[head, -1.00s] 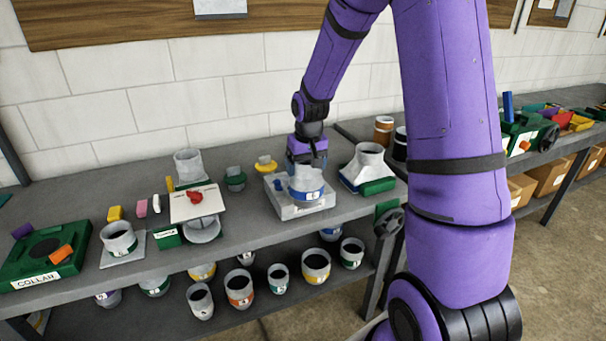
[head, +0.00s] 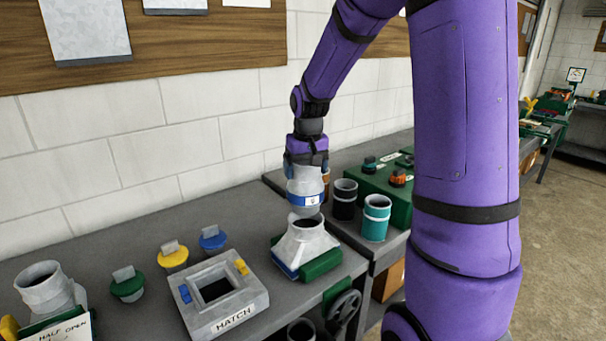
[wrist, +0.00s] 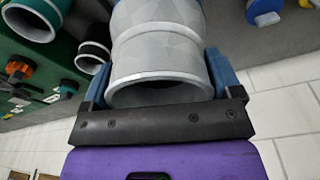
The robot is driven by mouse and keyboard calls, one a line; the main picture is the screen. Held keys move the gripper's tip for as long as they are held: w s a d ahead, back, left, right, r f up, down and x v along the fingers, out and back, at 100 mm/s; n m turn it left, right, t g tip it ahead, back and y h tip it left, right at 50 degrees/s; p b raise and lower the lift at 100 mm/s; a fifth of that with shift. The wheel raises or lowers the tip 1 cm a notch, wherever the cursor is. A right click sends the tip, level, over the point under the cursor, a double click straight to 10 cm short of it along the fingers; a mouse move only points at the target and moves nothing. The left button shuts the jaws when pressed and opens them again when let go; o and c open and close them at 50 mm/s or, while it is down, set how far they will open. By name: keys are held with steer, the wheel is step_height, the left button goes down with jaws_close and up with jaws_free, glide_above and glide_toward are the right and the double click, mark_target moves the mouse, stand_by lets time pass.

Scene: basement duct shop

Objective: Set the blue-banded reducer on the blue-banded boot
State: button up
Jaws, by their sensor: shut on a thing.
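The blue-banded reducer (head: 306,187) is a grey sleeve with a blue band and a small white label. My gripper (head: 306,160) is shut on its upper part and holds it roughly upright. The blue-banded boot (head: 305,244) stands on the bench directly below, a grey flared piece with a round dark opening and blue along its base. The reducer's lower end is at the opening's back rim in the picture; I cannot tell whether they touch. In the wrist view the reducer (wrist: 160,55) fills the space between the blue fingers, and the boot is hidden.
A green block (head: 322,264) lies against the boot's front. The grey HATCH block (head: 240,310) is to the left, with yellow (head: 173,256), green (head: 127,285) and blue (head: 212,238) plugs behind. Black (head: 345,198) and teal (head: 376,217) sleeves stand close on the right.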

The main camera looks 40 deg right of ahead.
mark_target(306, 190)
steer(key=shift+d+f, duration=0.15)
steer(key=shift+f, duration=3.25)
steer(key=o, duration=1.1)
steer(key=shift+c, duration=0.2)
steer(key=shift+s+a+r, duration=0.1)
steer(key=shift+s+r, duration=0.15)
steer(key=shift+r, duration=1.35)
steer(key=shift+s+a+r, duration=0.1)
steer(key=shift+s+r, duration=0.1)
steer(key=shift+r, duration=1.45)
steer(key=shift+s+r, duration=0.25)
steer(key=shift+r, duration=1.35)
steer(key=shift+s+r, duration=0.1)
steer(key=shift+r, duration=0.45)
